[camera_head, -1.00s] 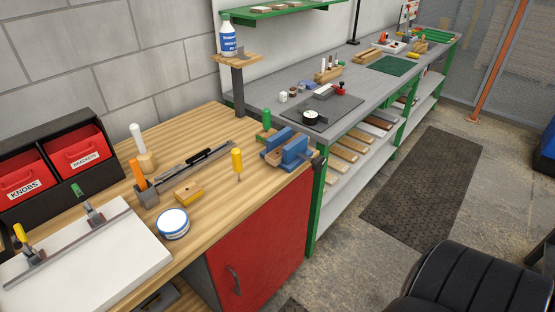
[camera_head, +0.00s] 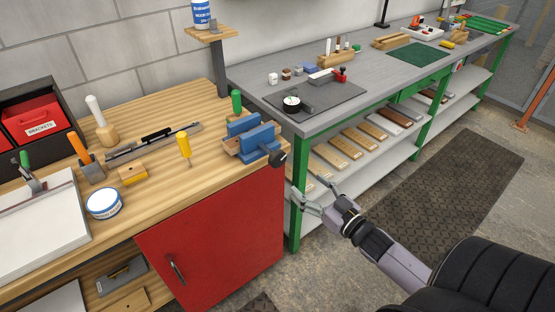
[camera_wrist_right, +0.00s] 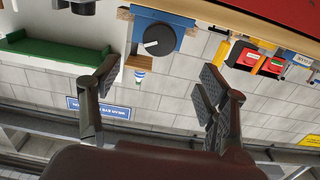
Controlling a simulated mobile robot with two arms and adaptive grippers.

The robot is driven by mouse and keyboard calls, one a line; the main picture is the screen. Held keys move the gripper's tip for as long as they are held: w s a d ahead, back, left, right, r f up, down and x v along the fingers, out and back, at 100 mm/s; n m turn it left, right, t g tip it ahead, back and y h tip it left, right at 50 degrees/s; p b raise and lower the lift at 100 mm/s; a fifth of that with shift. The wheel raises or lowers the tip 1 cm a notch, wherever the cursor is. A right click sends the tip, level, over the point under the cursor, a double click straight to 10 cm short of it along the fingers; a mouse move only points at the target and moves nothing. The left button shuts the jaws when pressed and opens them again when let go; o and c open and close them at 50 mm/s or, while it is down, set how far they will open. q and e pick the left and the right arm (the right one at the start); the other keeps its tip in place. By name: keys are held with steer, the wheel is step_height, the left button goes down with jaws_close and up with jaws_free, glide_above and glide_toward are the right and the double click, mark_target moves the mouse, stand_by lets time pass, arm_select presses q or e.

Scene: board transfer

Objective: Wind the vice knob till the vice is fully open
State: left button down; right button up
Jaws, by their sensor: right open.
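The blue vice (camera_head: 250,139) is fixed at the right front corner of the wooden bench, with wooden jaw facings. Its black knob (camera_head: 277,159) sticks out at the bench edge. In the right wrist view the knob (camera_wrist_right: 158,40) is a dark disc with a pale pointer line, on the blue vice face (camera_wrist_right: 178,24). My right gripper (camera_head: 312,198) is open and empty, in front of the bench, below and right of the knob and apart from it. In the right wrist view its spread fingers (camera_wrist_right: 150,88) stand below the knob. My left gripper is not in view.
A green-handled tool (camera_head: 236,102) stands behind the vice, and a yellow-handled screwdriver (camera_head: 184,147) stands left of it. The red cabinet door (camera_head: 215,240) is below. The grey green-legged table (camera_head: 300,115) is close on the right. The floor before it has a dark mat (camera_head: 460,190).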

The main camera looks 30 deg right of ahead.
mark_target(280, 161)
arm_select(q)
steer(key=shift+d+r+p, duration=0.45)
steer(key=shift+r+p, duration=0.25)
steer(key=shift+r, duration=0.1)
arm_select(e)
steer(key=w, duration=0.9)
steer(key=w+a, duration=0.1)
steer(key=w, duration=0.4)
steer(key=shift+w+a, duration=0.1)
steer(key=shift+w, duration=0.25)
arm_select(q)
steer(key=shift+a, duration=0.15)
arm_select(e)
steer(key=c, duration=1.2)
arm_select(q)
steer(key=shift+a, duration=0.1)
arm_select(e)
steer(key=n, duration=0.6)
steer(key=shift+f+b, duration=0.1)
steer(key=shift+b, duration=0.3)
arm_select(q)
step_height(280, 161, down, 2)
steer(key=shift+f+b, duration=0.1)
steer(key=shift+b, duration=0.55)
arm_select(e)
steer(key=n, duration=0.6)
steer(key=shift+n, duration=0.3)
